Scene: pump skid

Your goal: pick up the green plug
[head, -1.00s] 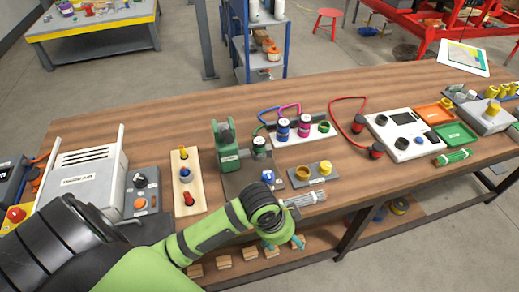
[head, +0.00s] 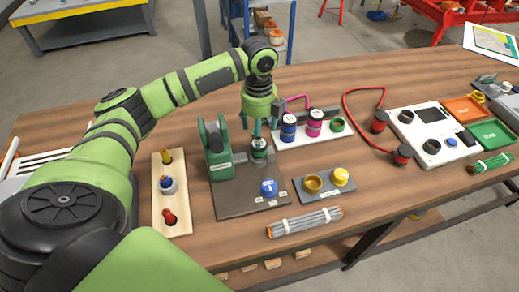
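Nothing shows between the fingers. The gripper hides most of the green cable. My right gripper is not in view.
A white panel (head: 313,135) beside the gripper holds a blue plug (head: 288,127), a magenta plug (head: 314,122) and a green-ringed socket (head: 337,124). A blue knob (head: 268,187) sits on the base plate. A wire bundle (head: 305,222) lies in front.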

